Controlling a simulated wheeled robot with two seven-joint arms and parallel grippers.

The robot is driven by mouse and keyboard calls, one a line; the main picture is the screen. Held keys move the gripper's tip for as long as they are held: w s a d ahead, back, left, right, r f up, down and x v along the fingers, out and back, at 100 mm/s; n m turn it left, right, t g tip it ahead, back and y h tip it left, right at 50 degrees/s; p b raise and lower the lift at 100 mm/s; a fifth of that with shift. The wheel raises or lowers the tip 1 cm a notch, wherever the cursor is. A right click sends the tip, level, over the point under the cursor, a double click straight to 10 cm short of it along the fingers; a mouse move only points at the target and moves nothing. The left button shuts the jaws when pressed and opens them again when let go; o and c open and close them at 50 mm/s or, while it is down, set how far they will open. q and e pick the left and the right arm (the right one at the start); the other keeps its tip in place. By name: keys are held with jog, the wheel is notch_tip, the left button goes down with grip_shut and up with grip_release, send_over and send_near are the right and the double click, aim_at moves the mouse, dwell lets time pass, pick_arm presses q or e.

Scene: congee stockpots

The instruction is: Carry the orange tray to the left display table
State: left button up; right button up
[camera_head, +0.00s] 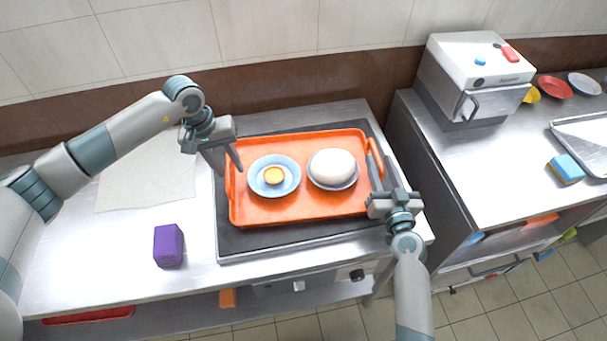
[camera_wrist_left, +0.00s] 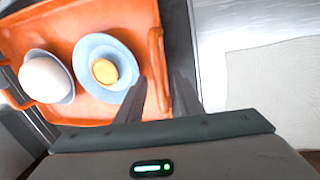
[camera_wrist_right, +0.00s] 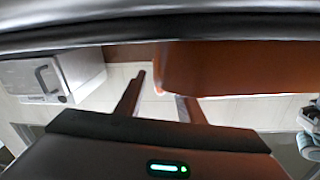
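The orange tray (camera_head: 300,204) lies flat on a dark inset panel in the counter, with a raised handle at each short end. It holds a blue bowl (camera_head: 259,187) with a yellow-orange item in it and a white dome-shaped item (camera_head: 332,167) on a plate. My left gripper (camera_head: 229,162) is at the tray's left handle. In the left wrist view its open fingers lie on either side of that handle (camera_wrist_left: 157,60), with gaps visible. My right gripper (camera_head: 376,178) is at the right handle. In the right wrist view its fingers are apart, beside the tray's orange side (camera_wrist_right: 235,70).
A purple block (camera_head: 168,245) and a pale cloth (camera_head: 145,180) lie on the counter left of the tray. Across a gap at the right, another counter bears a white-topped appliance (camera_head: 470,75), small plates, a sponge (camera_head: 566,169) and a metal tray (camera_head: 590,150).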

pick_arm(q)
jog(key=shift+f, duration=0.15)
pick_arm(e)
jog(key=shift+w, duration=0.15)
pick_arm(q)
grip_shut()
pick_arm(e)
grip_shut()
pick_arm(q)
jog(key=shift+d+r, duration=0.1)
jog(key=shift+r, duration=0.1)
pick_arm(e)
jog(key=shift+r, duration=0.2)
